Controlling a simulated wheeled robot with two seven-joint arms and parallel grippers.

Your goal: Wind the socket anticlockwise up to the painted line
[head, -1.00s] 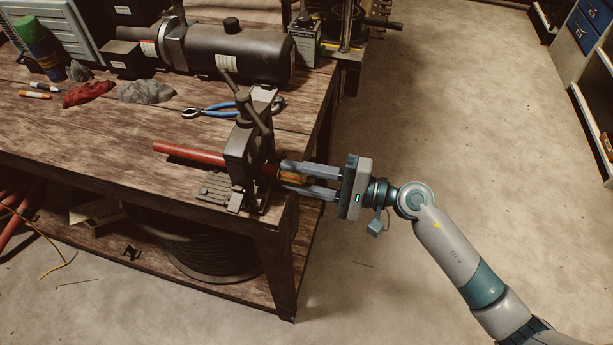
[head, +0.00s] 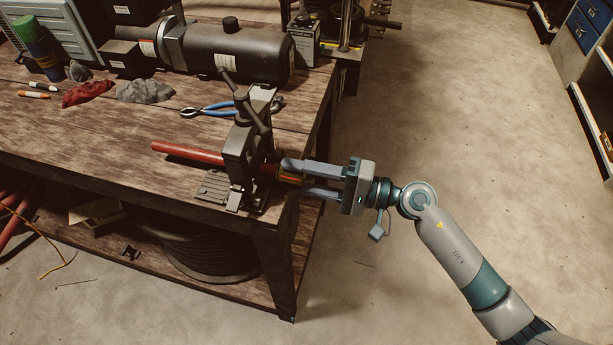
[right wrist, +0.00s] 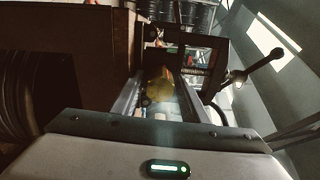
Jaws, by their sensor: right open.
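A red hose (head: 190,152) runs through a dark clamp (head: 240,150) at the right edge of the workbench. The brass-yellow socket (head: 291,180) is on the hose's end, on the clamp's right side. My right gripper (head: 283,174) comes in from the right, open, with one finger on each side of the socket. In the right wrist view the socket (right wrist: 160,83) lies between the two fingers, with gaps beside it. I cannot make out the painted line. My left gripper is not in view.
Blue-handled pliers (head: 218,108), a grey rag (head: 147,90) and a red rag (head: 88,93) lie on the bench (head: 70,125) behind the clamp. The clamp's lever (head: 245,100) stands up. The floor to the right is clear.

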